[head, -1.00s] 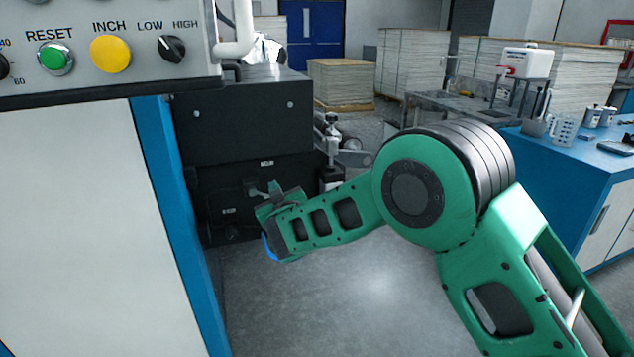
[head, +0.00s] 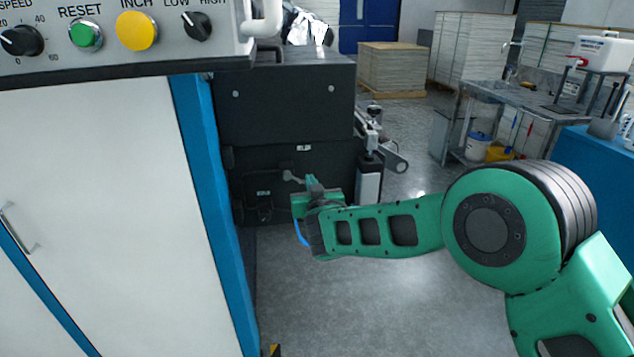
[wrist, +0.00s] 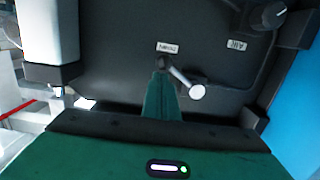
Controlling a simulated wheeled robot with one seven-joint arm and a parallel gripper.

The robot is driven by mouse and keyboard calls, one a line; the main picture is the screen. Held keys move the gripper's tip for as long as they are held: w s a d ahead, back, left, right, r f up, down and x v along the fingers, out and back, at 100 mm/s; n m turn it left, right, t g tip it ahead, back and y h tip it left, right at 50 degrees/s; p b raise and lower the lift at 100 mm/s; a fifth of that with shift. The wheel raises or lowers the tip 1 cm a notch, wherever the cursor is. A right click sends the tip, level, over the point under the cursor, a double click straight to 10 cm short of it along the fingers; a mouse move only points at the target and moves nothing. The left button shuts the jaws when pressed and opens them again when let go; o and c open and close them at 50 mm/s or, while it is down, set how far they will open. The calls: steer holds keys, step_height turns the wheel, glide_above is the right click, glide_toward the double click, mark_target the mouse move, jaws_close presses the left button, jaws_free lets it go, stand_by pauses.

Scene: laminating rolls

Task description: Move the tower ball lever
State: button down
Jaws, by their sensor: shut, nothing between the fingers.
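The ball lever (wrist: 182,76) is a short metal rod with a pale round ball (wrist: 197,91) on the black machine face, beside a small label that shows upside down in the wrist view and seems to read "TOWER". In the head view its ball end (head: 288,175) shows just left of my gripper's tip. My gripper (wrist: 160,78) is shut and empty. In the wrist view its fingers lie left of the ball, close to the lever's pivot. I cannot tell whether they touch the rod. In the head view my gripper (head: 313,186) hides the lever's pivot.
A dark knob (wrist: 268,15) beside an "AIR" label sits on the same face. The control panel (head: 120,50) and white cabinet (head: 95,190) stand close on the left. A metal roller assembly (head: 372,140) stands right of the black machine. The floor below my arm is clear.

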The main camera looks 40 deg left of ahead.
steer(key=shift+f, duration=0.25)
steer(key=s+d+r, duration=0.5)
steer(key=s+d, duration=0.1)
steer(key=d, duration=0.2)
steer(key=shift+s, duration=0.4)
steer(key=shift+w+d+r, duration=0.1)
steer(key=shift+d, duration=0.05)
stand_by(0.4)
